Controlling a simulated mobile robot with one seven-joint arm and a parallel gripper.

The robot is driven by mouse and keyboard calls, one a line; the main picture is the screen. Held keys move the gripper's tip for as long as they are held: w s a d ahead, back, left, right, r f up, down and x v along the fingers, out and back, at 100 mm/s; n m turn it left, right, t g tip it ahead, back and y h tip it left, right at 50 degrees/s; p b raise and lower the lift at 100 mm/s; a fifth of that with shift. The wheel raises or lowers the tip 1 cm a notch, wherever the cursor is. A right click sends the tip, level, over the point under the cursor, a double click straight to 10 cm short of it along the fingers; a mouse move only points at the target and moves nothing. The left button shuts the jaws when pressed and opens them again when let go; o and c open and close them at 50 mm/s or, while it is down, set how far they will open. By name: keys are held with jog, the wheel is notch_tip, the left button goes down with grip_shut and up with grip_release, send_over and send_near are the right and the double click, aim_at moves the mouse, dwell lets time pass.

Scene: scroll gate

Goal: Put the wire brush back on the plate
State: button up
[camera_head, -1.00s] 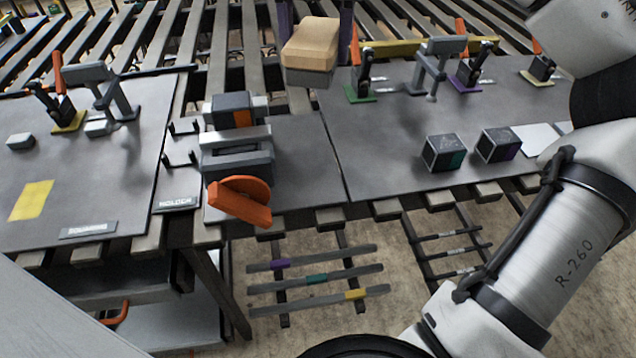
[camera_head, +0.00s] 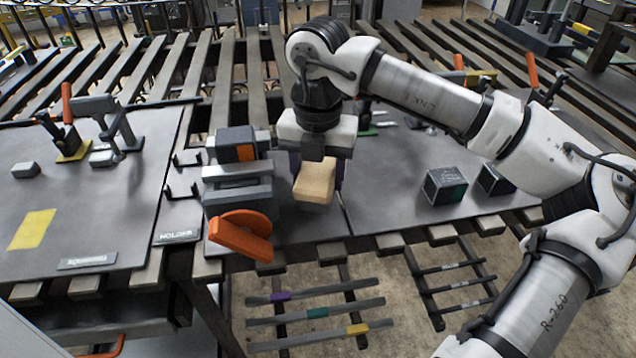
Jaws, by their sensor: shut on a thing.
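The wire brush (camera_head: 315,178) is a tan block with a grey underside. My gripper (camera_head: 316,168) points down and is shut on it, with a purple finger on each side. The brush is over the dark grey middle plate (camera_head: 305,226), right of the vise-like device. I cannot tell whether its underside touches the plate. My gripper body hides part of the area behind it.
The grey device (camera_head: 238,185) with an orange handle (camera_head: 240,236) stands close left of the brush. Dark cubes (camera_head: 445,186) sit on the right plate (camera_head: 390,205). The left plate (camera_head: 110,215) bears toggle clamps (camera_head: 62,135) and a yellow patch (camera_head: 33,229).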

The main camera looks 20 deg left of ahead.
aim_at(318, 169)
jog(key=shift+f, duration=1.5)
jog(key=shift+f, duration=0.1)
jog(key=shift+f, duration=0.15)
jog(key=o, duration=1)
jog(key=shift+r, duration=0.2)
notch_tip(318, 169, up, 12)
jog(key=shift+r, duration=0.1)
